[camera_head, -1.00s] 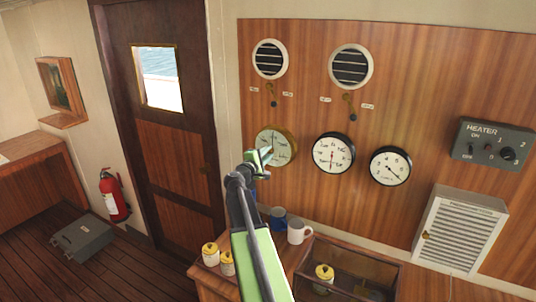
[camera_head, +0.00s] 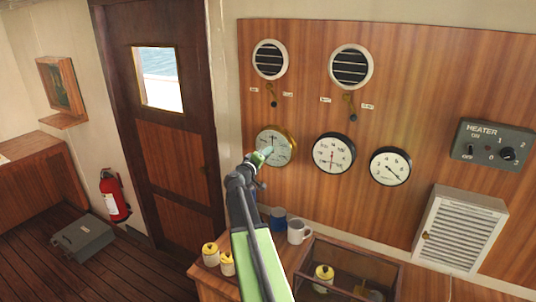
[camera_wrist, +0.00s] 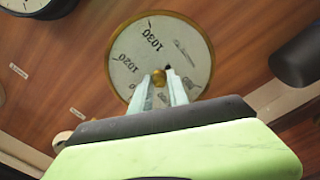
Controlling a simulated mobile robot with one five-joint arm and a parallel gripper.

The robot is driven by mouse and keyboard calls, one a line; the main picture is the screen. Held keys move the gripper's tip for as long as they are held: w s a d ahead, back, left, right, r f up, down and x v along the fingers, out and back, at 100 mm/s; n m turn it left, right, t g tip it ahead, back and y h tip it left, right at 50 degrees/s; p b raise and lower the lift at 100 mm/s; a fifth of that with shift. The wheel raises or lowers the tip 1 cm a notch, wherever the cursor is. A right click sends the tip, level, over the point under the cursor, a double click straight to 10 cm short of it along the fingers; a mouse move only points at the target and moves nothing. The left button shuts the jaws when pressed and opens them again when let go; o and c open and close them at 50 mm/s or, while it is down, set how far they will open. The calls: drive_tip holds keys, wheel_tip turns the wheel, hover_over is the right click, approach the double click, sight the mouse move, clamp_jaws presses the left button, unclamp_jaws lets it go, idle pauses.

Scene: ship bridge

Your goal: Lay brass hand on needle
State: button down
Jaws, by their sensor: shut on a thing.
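The brass-rimmed barometer (camera_head: 285,140) hangs on the wood panel, leftmost of three round gauges. The wrist view shows its pale dial (camera_wrist: 200,52) with the marks 1020 and 1030, turned in the picture. A round brass knob (camera_wrist: 158,76) stands at the dial's centre. My gripper (camera_head: 265,154) is at the dial face; in the wrist view its pale fingers (camera_wrist: 160,86) are shut on the knob. The rest of the needle and the brass hand's length cannot be made out behind the fingers.
Two black-rimmed gauges (camera_head: 334,153) (camera_head: 390,166) hang to the right. Small levers (camera_head: 271,92) and round vents (camera_head: 270,59) are above. Mugs (camera_head: 299,231) and yellow-lidded jars (camera_head: 210,254) stand on the cabinet below. The panel around the barometer is mostly clear.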

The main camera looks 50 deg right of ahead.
idle(0.4)
drive_tip(key=c, duration=1.3)
unclamp_jaws()
drive_tip(key=v, duration=1.7)
drive_tip(key=shift+s+a, duration=0.1)
drive_tip(key=shift+a, duration=0.15)
